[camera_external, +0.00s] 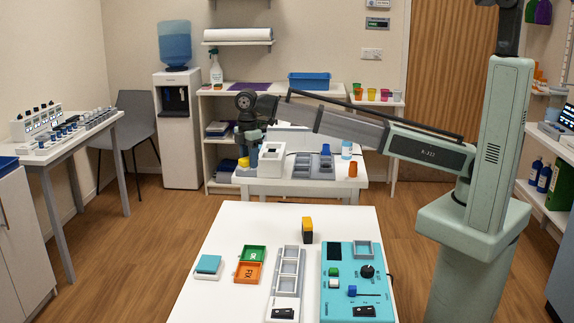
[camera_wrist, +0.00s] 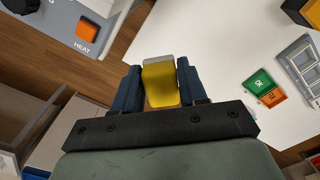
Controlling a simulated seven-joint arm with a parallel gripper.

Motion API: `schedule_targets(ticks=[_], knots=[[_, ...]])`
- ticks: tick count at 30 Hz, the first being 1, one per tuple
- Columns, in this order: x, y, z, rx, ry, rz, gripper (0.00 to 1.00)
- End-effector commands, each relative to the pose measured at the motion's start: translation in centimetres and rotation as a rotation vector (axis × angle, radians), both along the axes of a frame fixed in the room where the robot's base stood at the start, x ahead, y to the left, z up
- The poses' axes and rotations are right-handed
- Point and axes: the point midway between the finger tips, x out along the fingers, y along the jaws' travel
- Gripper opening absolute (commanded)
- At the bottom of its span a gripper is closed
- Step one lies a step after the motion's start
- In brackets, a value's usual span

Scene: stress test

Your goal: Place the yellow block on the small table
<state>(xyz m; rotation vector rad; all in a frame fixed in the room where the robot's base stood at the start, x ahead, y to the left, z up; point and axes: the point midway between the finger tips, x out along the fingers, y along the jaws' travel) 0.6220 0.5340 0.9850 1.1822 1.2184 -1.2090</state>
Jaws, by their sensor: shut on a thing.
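My gripper (camera_wrist: 160,85) is shut on the yellow block (camera_wrist: 161,84), with a dark blue finger on each side of it. The block has a grey end. In the external view the yellow block (camera_external: 243,162) hangs low under my gripper (camera_external: 248,154), by the left side of the small white table (camera_external: 343,188) in the middle of the room. In the wrist view the block overlaps brown floor and the edge of the front white table (camera_wrist: 235,55). I cannot tell its height.
The front table holds a yellow-and-black block (camera_external: 307,231), green and orange trays (camera_external: 250,264), a grey rack (camera_external: 288,275) and a turquoise panel (camera_external: 350,280). Its back left is clear.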

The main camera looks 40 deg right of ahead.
Motion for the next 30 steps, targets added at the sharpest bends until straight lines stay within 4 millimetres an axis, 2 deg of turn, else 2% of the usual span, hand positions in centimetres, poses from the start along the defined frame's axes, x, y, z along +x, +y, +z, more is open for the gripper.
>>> schedule_targets(ticks=[14,22,30], knots=[[5.6,-12.7,1.8,0.000,-0.004,-0.323,0.13],[7.8,-21.9,2.7,0.001,-0.007,-0.529,0.13],[8.7,-31.2,3.6,0.002,-0.010,-0.741,0.13]])
